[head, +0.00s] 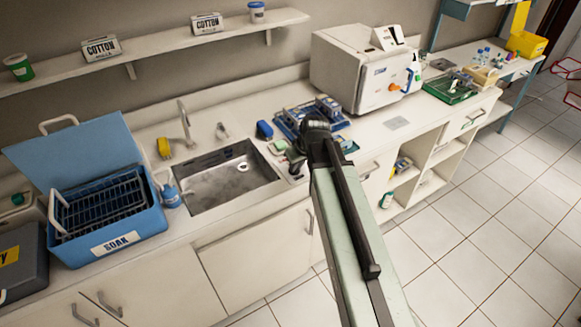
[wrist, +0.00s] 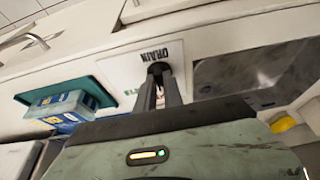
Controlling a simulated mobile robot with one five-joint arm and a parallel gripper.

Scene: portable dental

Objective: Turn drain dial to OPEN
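A white plate lettered DRAIN (wrist: 154,55) shows upside down in the wrist view, on the light counter front or top. Green letters, partly hidden, show at its left. My gripper (wrist: 159,82) reaches over this plate with two dark fingers and a narrow gap between them. A dark rounded knob shape, likely the drain dial (wrist: 159,68), shows at the fingertips. I cannot tell whether the fingers press on it.
The metal sink (head: 228,178) lies left of my arm. A blue SOAK tub (head: 115,241) with a rack stands farther left. A blue tray of boxes (head: 332,118) and a white sterilizer (head: 352,72) stand behind and right.

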